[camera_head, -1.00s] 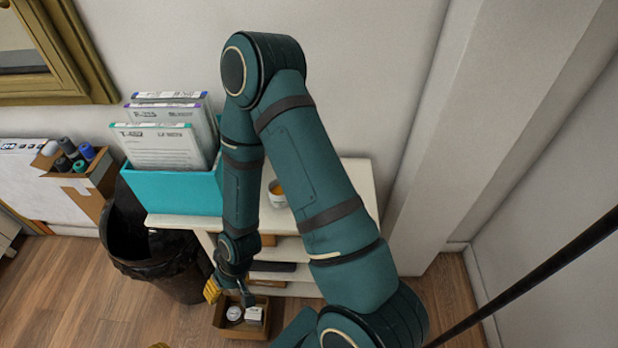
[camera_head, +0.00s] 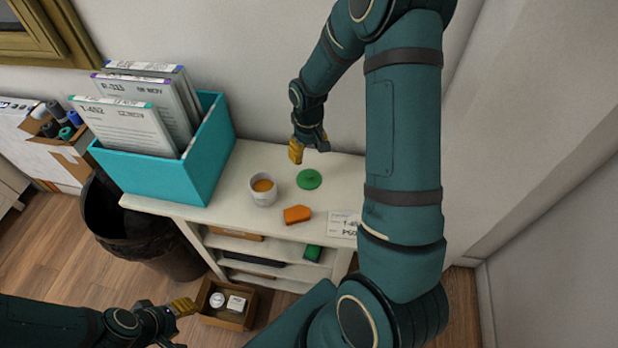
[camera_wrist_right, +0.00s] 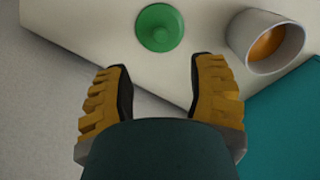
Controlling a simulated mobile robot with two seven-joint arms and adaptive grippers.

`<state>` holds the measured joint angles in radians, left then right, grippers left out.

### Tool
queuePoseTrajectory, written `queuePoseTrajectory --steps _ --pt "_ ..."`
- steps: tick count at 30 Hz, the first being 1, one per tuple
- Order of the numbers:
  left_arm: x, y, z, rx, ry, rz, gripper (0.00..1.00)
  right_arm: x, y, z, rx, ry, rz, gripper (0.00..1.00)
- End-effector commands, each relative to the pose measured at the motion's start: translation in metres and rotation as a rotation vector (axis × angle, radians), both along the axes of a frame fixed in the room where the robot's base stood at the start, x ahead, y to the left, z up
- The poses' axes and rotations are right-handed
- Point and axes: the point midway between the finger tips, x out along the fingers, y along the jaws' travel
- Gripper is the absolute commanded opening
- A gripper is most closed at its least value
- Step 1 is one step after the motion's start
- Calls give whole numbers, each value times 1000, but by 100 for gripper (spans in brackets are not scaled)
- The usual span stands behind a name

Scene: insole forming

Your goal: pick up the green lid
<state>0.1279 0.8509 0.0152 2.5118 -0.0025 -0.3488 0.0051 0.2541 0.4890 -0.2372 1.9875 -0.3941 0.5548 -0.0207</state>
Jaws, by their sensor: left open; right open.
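The green lid (camera_head: 309,179) is a round disc with a small knob, lying on the white shelf top (camera_head: 243,174) behind an orange block. My right gripper (camera_head: 309,150) is above the back of the shelf, just behind the lid and apart from it. In the right wrist view the lid (camera_wrist_right: 159,27) shows beyond the open, empty fingers of the right gripper (camera_wrist_right: 160,95). My left gripper (camera_head: 182,322) is low at the bottom left, open, near the small cardboard box on the floor.
An orange block (camera_head: 297,214) and a label card (camera_head: 343,223) lie in front. A teal file box (camera_head: 207,150) fills the shelf's left end. A cardboard box (camera_head: 211,318) and black bin (camera_head: 130,240) stand below.

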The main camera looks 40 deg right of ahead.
Motion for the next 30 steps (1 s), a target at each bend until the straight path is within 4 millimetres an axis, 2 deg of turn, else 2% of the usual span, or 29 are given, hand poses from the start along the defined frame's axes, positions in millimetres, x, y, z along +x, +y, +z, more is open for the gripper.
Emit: queuePoseTrajectory --steps 1,6,14,24,30 --pt "1 0 -4 0 -2 1 47 -1 0 -13 1 5 0 56" --pt "2 0 -9 1 -4 0 47 0 0 -37 0 1 1 56" --pt "2 0 -11 1 -6 0 47 -1 1 -50 1 0 0 56" --pt "5 0 -24 2 -11 2 47 -5 2 -94 1 1 1 56" --pt "5 0 -23 2 -12 1 47 -5 2 -96 1 -1 1 56"
